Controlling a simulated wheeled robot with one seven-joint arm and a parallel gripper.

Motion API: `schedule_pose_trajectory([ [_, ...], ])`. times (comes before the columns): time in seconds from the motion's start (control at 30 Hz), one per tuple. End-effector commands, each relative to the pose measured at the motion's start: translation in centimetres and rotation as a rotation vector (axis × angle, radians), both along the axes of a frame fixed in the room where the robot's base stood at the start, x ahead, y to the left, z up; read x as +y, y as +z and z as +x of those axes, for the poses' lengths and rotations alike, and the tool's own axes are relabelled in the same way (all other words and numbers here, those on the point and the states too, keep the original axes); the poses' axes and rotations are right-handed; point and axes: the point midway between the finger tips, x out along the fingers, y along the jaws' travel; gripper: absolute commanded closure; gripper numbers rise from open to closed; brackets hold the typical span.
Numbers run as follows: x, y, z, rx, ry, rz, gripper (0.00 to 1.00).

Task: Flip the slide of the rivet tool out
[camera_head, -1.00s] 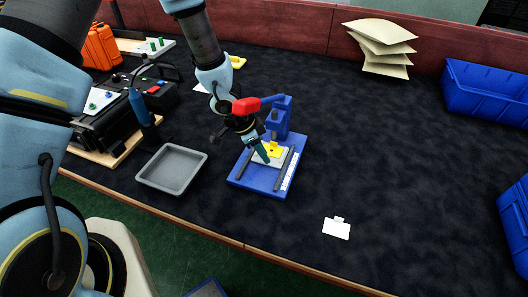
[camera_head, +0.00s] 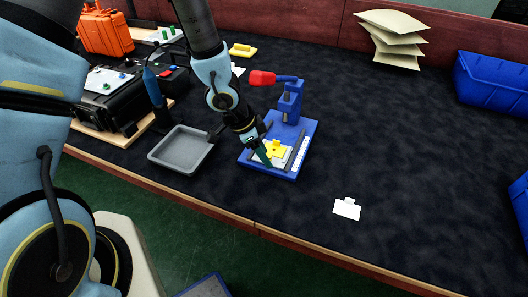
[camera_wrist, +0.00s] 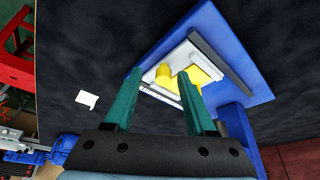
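The rivet tool has a blue base (camera_head: 309,133), a blue column (camera_head: 291,98) and a red-ended lever (camera_head: 262,78). Its light slide plate (camera_head: 284,158) lies toward the front of the base and carries a yellow part (camera_head: 275,149). My gripper (camera_head: 264,157) reaches down over the plate's left side. In the wrist view the two teal fingers of my gripper (camera_wrist: 158,72) are apart. The plate (camera_wrist: 180,52) and the yellow part (camera_wrist: 200,77) with its round knob (camera_wrist: 163,75) show between and beyond them. Whether a finger touches the plate cannot be told.
A grey tray (camera_head: 156,158) stands left of the tool. A white tag (camera_head: 347,209) lies to the front right, also in the wrist view (camera_wrist: 87,99). A black case (camera_head: 115,105) is at the left, blue bins (camera_head: 490,82) at the right. The table between is clear.

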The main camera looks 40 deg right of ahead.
Motion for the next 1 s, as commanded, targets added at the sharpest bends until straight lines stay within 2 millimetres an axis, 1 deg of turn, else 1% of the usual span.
schedule_pose_trajectory([
  [0.23,-0.1,0.1,0.1,-0.001,0.001,-0.003,0.44],
  [0.33,0.1,0.8,0.2,-0.001,0.003,-0.004,0.44],
  [0.47,0.8,2.6,0.5,-0.001,0.004,-0.004,0.44],
  [0.7,2.5,7.1,1.1,0.000,0.004,-0.002,0.44],
  [0.8,3.0,8.5,1.3,-0.001,0.004,-0.002,0.44],
  [0.9,3.5,9.4,1.4,0.000,0.002,-0.001,0.44],
  [1.0,3.7,9.9,1.5,0.000,0.001,-0.002,0.44],
])
